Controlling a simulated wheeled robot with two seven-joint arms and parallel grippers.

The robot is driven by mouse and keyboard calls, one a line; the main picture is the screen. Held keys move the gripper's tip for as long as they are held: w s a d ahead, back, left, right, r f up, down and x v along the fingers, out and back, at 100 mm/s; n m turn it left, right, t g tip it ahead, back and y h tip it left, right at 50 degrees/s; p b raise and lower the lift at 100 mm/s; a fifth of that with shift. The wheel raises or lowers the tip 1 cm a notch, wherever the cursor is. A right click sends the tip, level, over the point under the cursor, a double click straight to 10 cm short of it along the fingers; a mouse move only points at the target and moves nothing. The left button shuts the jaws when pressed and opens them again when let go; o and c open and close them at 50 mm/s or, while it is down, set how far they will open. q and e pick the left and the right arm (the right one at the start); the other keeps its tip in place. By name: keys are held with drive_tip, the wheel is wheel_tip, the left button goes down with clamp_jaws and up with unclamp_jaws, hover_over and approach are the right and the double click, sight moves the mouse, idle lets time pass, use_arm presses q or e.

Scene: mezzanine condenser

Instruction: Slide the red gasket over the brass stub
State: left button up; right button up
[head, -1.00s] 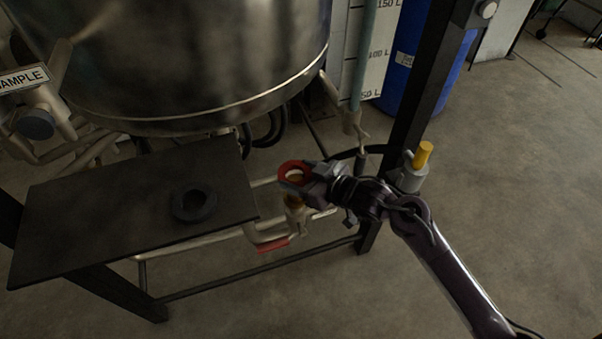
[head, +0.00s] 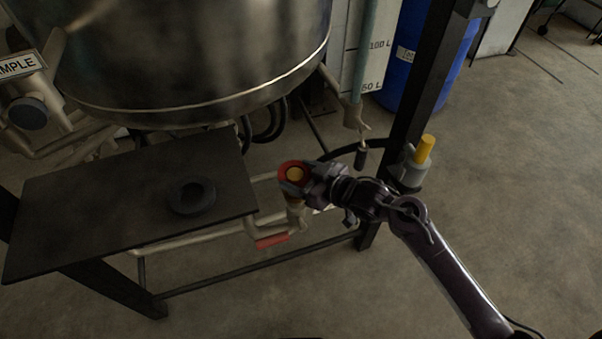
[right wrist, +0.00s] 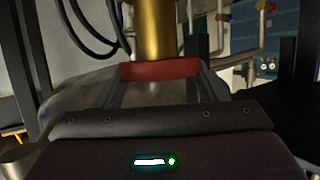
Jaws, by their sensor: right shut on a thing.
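The red gasket (head: 284,170) is a flat ring held out at the tip of my right gripper (head: 311,174), which is shut on its near rim. The brass stub (head: 295,174) shows as a round yellow face inside the ring's opening in the head view, roughly centred. In the right wrist view the gasket (right wrist: 160,69) is edge-on between the fingers, and the stub (right wrist: 154,30) runs straight from its upper edge to the top of the picture. I cannot tell whether the stub's end is inside the ring. My left gripper is out of view.
A dark shelf (head: 110,215) with a black ring (head: 192,196) lies to the left. A large steel vessel (head: 190,60) is behind. A red-handled valve (head: 271,241) sits below the gasket. A black frame post (head: 420,100) and a yellow-capped fitting (head: 424,148) stand to the right.

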sight(302, 184)
drive_tip(key=shift+f+b, duration=0.6)
drive_tip(key=shift+f, duration=0.5)
drive_tip(key=shift+s+d+f+b, duration=0.1)
drive_tip(key=shift+d+f+b, duration=0.05)
drive_tip(key=shift+f+b, duration=0.2)
drive_tip(key=shift+s+d+f, duration=0.1)
drive_tip(key=shift+f, duration=0.4)
drive_tip(key=shift+s+d+f+b, duration=0.1)
drive_tip(key=shift+f+b, duration=0.35)
drive_tip(key=shift+b, duration=0.05)
drive_tip(key=shift+r+p, duration=0.1)
drive_tip(key=shift+p, duration=0.2)
drive_tip(key=shift+r, duration=0.15)
drive_tip(key=shift+w+a+r+p, duration=0.2)
drive_tip(key=shift+r+p, duration=0.45)
drive_tip(key=shift+p, duration=0.3)
drive_tip(key=shift+w+a+r+p, duration=0.1)
drive_tip(key=shift+a+r+p, duration=0.05)
drive_tip(key=shift+r+p, duration=1.7)
